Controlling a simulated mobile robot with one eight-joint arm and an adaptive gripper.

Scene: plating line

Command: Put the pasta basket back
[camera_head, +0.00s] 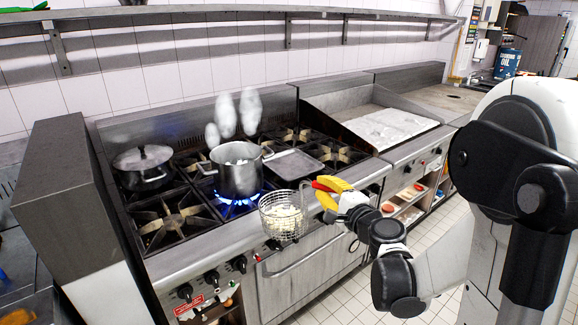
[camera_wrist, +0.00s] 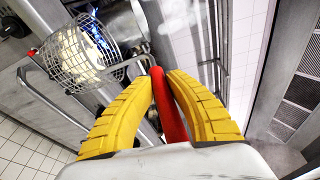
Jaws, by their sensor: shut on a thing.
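The pasta basket (camera_head: 284,216) is a round wire basket with pale pasta inside. It hangs in the air in front of the stove's front edge, lower right of the steaming pot. My gripper (camera_head: 328,190) has yellow fingers and is shut on the basket's red handle. In the wrist view the red handle (camera_wrist: 168,105) lies between the two yellow fingers (camera_wrist: 165,90), and the basket (camera_wrist: 82,57) shows at the upper left. A large steel pot (camera_head: 237,172) stands over a lit blue flame, with steam rising from it.
A lidded pot (camera_head: 143,167) stands on the left back burner. A flat tray (camera_head: 293,164) lies on the burners right of the steaming pot. A griddle (camera_head: 390,128) is farther right. A wall shelf (camera_head: 200,14) runs above. The tiled floor in front is clear.

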